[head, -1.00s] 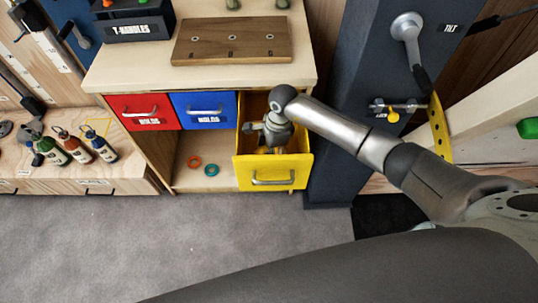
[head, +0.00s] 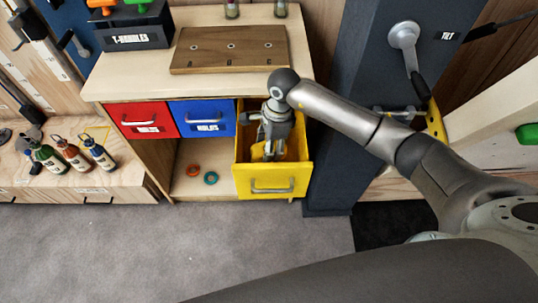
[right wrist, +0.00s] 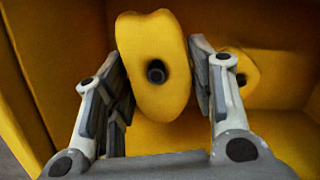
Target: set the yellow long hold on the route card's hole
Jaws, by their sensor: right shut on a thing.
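A yellow long hold (right wrist: 155,75) with a dark bolt hole is between the fingers of my right gripper (right wrist: 160,95) in the right wrist view. The fingers press on its two sides. In the head view my right gripper (head: 270,150) reaches down into the open yellow drawer (head: 290,185), and the hold is hard to make out there. A second yellow hold (right wrist: 248,75) lies behind and to the right in the drawer. I cannot identify a route card. My left gripper is not in view.
A wooden board (head: 205,62) with three holes lies on the cabinet top (head: 130,80) above the drawers. The red drawer (head: 130,128) and blue drawer (head: 190,127) are closed. A dark post (head: 335,140) stands close to the right of the yellow drawer.

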